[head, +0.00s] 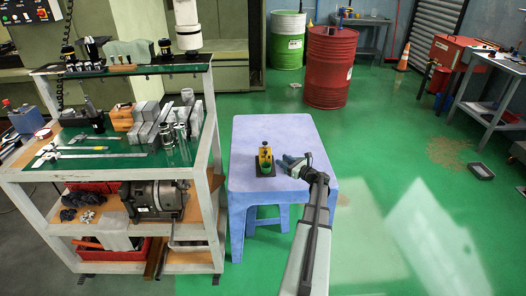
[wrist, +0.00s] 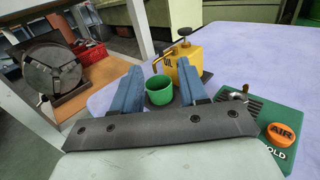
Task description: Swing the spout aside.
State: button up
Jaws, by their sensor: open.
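A yellow oil can (wrist: 190,65) with a dark knob on top stands on the blue-lilac table (head: 240,130). It also shows in the head view (head: 265,153). A thin bent brass-coloured piece, which looks like its spout (wrist: 158,61), comes off its left side above a green cup (wrist: 160,91). The cup stands in front of the can. My gripper (head: 288,159) is just right of the can in the head view. In the wrist view its two blue fingers are spread and empty, with the cup seen between them; I cannot tell how far beyond the fingertips the spout lies.
A loaded tool cart (head: 105,180) stands left of the table. The table's front left is bare.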

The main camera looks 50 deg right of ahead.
jog(key=w, duration=1.3)
jog(key=shift+w, duration=0.15)
jog(key=shift+c, duration=0.2)
grip_shut()
